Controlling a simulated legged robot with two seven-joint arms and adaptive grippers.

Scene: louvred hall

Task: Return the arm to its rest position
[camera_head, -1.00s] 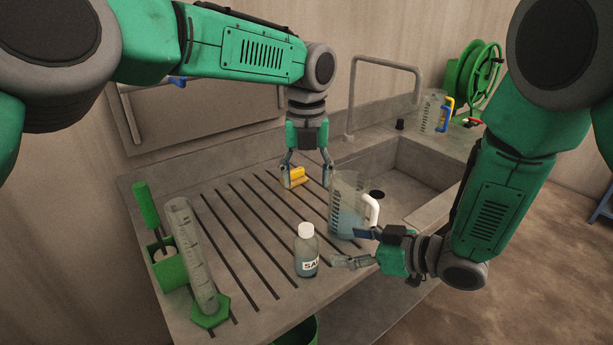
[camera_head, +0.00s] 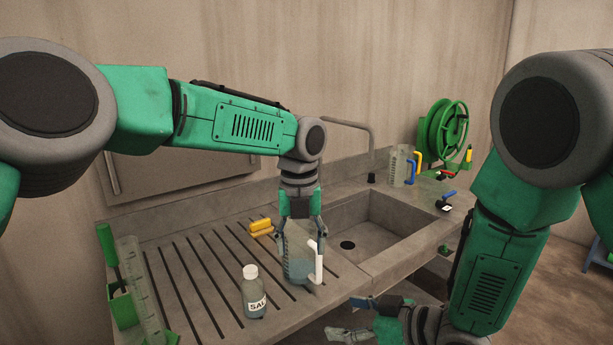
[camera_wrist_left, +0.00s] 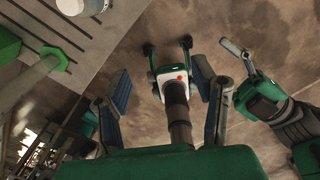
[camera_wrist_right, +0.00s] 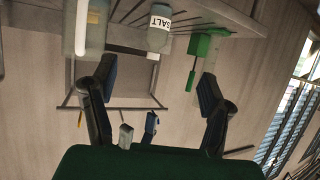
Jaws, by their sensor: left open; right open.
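The jug shows there too (camera_wrist_right: 85,28), beside the salt bottle (camera_wrist_right: 160,28).
A salt bottle (camera_head: 254,295), a yellow block (camera_head: 262,227) and a clear cylinder (camera_head: 142,290) stand on the grooved drainer. The sink basin (camera_head: 375,232) is empty. A second jug (camera_head: 402,168) and a green hose reel (camera_head: 442,135) are at the back right.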

